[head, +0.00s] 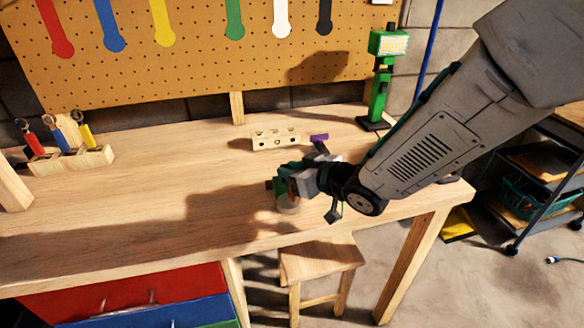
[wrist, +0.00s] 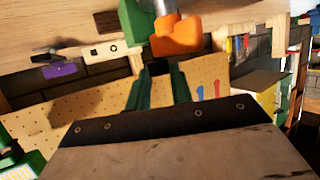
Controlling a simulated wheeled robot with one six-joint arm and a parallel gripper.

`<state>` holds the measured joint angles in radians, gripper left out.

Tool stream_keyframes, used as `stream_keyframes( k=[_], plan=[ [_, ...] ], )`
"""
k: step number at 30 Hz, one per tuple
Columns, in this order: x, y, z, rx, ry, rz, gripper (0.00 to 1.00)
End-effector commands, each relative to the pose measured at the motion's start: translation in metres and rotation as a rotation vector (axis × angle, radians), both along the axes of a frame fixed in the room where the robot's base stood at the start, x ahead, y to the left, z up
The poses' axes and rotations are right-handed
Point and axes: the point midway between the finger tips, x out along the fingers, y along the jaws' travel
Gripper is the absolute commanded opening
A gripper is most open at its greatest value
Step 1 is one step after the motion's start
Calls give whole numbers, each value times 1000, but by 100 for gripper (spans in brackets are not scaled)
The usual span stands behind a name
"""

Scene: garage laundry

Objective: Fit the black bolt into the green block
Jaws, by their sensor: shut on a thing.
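My gripper (head: 284,184) is over the front middle of the workbench. Its two dark green fingers, seen in the wrist view (wrist: 157,72), are closed on a small dark piece (wrist: 158,67), which looks like the black bolt. Most of the bolt is hidden between the fingers. A green block (wrist: 136,20) is just beyond the fingertips in the wrist view, beside an orange part (wrist: 177,37) and a grey metal cylinder. In the head view the gripper largely hides this group. I cannot tell whether the bolt touches the block.
A pale wooden block with holes (head: 276,140) and a purple piece (head: 319,137) lie behind the gripper. A green lamp (head: 380,85) stands at the back right. A wooden rack (head: 72,160) with coloured-handled tools is at the left. The bench between is clear. A stool (head: 318,262) stands in front.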

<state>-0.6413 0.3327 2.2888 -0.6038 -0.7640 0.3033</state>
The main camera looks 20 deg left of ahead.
Motion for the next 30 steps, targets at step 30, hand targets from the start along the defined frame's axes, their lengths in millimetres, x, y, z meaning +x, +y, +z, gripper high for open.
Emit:
stream_keyframes(
  k=[30],
  plan=[
    [0,0,-20,0,1,0,0]
  ],
)
